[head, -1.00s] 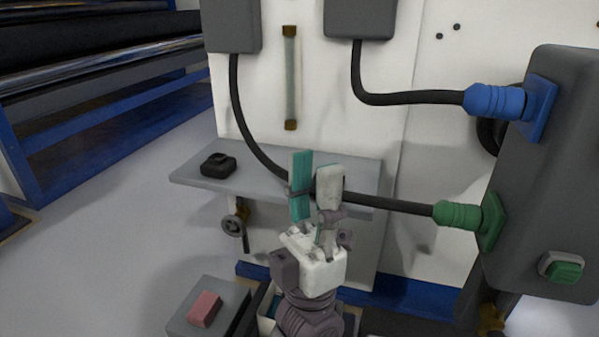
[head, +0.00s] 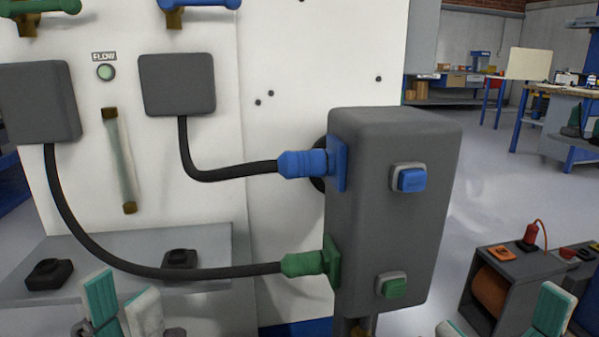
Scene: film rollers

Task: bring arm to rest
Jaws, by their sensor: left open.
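My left gripper (head: 120,292) is at the lower left, in front of the grey shelf. Its teal and pale fingers stand apart with nothing seen between them. My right gripper (head: 500,308) shows at the lower right edge, with its fingers wide apart and no object held. Its wrist is cut off by the picture's edge. Both grippers are low in the view, and neither visibly holds anything.
The grey shelf (head: 75,258) carries two black holders (head: 48,273) (head: 180,259). A grey box (head: 385,210) has blue (head: 305,163) and green (head: 305,263) plugs with black cables. A grey cabinet (head: 520,285) stands at the right. Open floor lies behind.

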